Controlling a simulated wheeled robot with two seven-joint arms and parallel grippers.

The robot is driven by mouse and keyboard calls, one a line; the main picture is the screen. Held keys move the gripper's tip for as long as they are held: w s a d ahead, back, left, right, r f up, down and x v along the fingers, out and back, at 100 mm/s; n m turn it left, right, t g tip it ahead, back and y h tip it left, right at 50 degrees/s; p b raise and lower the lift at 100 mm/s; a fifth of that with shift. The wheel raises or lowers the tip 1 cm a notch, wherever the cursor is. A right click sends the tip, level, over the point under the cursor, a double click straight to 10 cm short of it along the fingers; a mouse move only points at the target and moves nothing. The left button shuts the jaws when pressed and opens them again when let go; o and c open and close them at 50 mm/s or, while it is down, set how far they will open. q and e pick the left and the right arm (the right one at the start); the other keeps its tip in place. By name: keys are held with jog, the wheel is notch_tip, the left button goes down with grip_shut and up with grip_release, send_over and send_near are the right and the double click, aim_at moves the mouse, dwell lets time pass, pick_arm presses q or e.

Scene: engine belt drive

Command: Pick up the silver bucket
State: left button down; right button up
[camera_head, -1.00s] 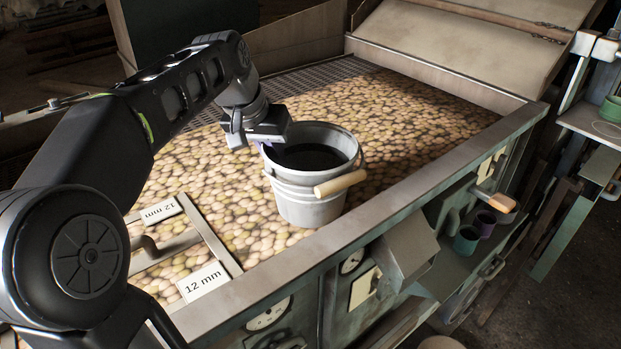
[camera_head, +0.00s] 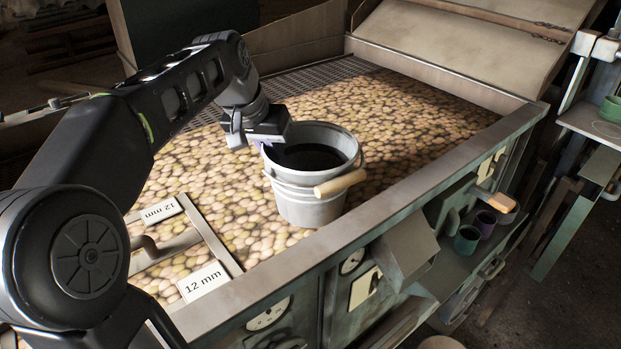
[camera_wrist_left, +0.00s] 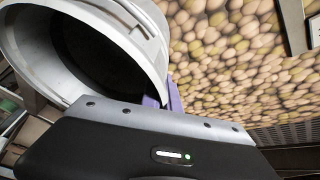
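The silver bucket (camera_head: 310,205) stands upright on the bed of round, pale stone-like pieces, with a dark inside and a light wooden grip (camera_head: 340,183) on its wire handle at the front right. My left gripper (camera_head: 270,149) is at the bucket's left rim. In the left wrist view, its purple fingers (camera_wrist_left: 164,98) are close together, one on each side of the bucket's wall (camera_wrist_left: 150,45), and look shut on it. The fingertips are partly hidden. My right gripper is not in view.
A metal frame with "12 mm" labels (camera_head: 203,282) lies at the near left. Green and purple cups (camera_head: 467,240) stand on a shelf below. The bed right of the bucket is clear.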

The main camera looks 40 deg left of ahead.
pick_arm(q)
jog(key=shift+r, duration=0.15)
notch_tip(320, 180, up, 10)
jog(key=shift+f+p, duration=0.1)
jog(key=shift+p, duration=0.7)
dwell(0.4)
